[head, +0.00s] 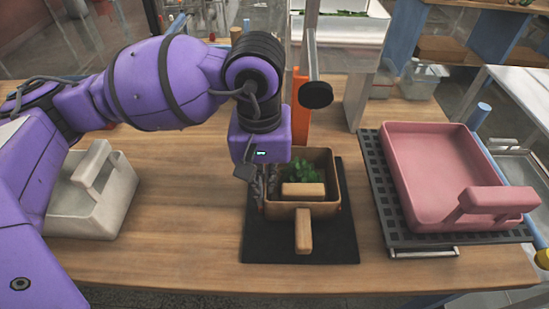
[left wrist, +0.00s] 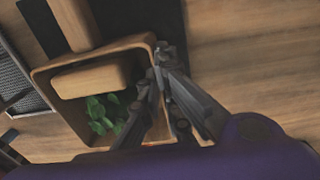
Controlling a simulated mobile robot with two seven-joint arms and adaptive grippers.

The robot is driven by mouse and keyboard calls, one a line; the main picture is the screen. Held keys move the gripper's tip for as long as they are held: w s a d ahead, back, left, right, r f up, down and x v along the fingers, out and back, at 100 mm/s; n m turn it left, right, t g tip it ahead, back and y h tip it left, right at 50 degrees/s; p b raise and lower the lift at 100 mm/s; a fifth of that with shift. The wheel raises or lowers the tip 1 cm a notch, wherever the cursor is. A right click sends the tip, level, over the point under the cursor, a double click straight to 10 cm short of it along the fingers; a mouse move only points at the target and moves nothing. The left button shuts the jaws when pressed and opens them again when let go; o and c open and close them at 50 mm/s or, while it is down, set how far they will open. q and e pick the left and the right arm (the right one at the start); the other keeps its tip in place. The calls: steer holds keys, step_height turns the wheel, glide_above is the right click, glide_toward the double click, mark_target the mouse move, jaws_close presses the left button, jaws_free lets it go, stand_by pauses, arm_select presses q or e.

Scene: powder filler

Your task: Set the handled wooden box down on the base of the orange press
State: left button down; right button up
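The handled wooden box (head: 329,211) is over the black base plate (head: 258,240) of the orange press (head: 300,112), its handle pointing toward me. My left gripper (head: 262,194) is at the box's left wall. In the left wrist view the fingers (left wrist: 160,72) straddle the wall of the box (left wrist: 72,127), one inside and one outside, with tips close together on it. My right gripper is not in view.
A pink handled tray (head: 432,165) sits on a black grid rack (head: 400,225) at the right. A pale handled box (head: 80,212) stands at the left, partly behind my left arm. A dark round knob (head: 316,95) sits beside the orange post. The front table strip is clear.

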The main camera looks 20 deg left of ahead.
arm_select(q)
steer(key=c, duration=1.9)
jaws_free()
steer(key=shift+o, duration=0.2)
step_height(320, 180, up, 12)
